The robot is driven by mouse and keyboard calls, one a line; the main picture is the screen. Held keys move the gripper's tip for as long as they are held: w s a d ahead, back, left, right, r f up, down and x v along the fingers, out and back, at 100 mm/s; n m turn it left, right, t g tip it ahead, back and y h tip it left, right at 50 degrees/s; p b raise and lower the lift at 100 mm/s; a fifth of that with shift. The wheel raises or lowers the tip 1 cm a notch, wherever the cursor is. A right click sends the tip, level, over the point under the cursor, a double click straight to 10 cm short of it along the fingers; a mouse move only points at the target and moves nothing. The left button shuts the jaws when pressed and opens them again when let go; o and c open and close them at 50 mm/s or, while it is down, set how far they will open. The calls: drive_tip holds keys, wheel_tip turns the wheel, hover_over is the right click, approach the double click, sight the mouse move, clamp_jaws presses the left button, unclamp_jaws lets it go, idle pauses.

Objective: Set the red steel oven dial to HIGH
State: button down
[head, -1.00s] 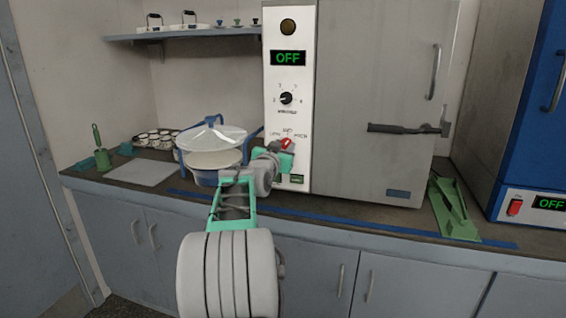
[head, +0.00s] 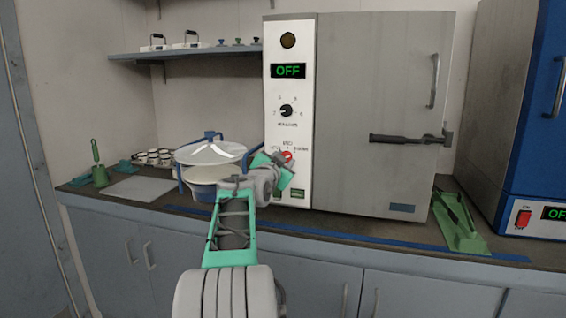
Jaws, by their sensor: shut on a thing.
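The oven (head: 380,110) is a grey steel cabinet with a white control panel on its left. The red dial (head: 288,156) sits low on that panel, with small labels to its left, above and to its right that are too blurred to read surely. My gripper (head: 283,163), with teal fingers, is at the panel and shut on the red dial. Its fingers are tilted and hide part of the dial, so I cannot tell its exact setting. The green display (head: 288,71) reads OFF.
A black knob (head: 286,110) is above the red dial. A lidded sieve pan (head: 203,173) stands close left of my gripper. A green holder (head: 458,222) and a blue appliance (head: 540,130) are at the right. The oven door handle (head: 405,139) is shut across.

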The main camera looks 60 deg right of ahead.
drive_tip(key=shift+s+r, duration=0.1)
drive_tip(key=shift+r, duration=0.2)
drive_tip(key=c, duration=1.3)
unclamp_jaws()
drive_tip(key=shift+d, duration=0.1)
drive_tip(key=o, duration=0.3)
drive_tip(key=shift+f, duration=0.25)
drive_tip(key=s+a, duration=0.1)
drive_tip(key=a, duration=0.6)
drive_tip(key=shift+a, duration=0.4)
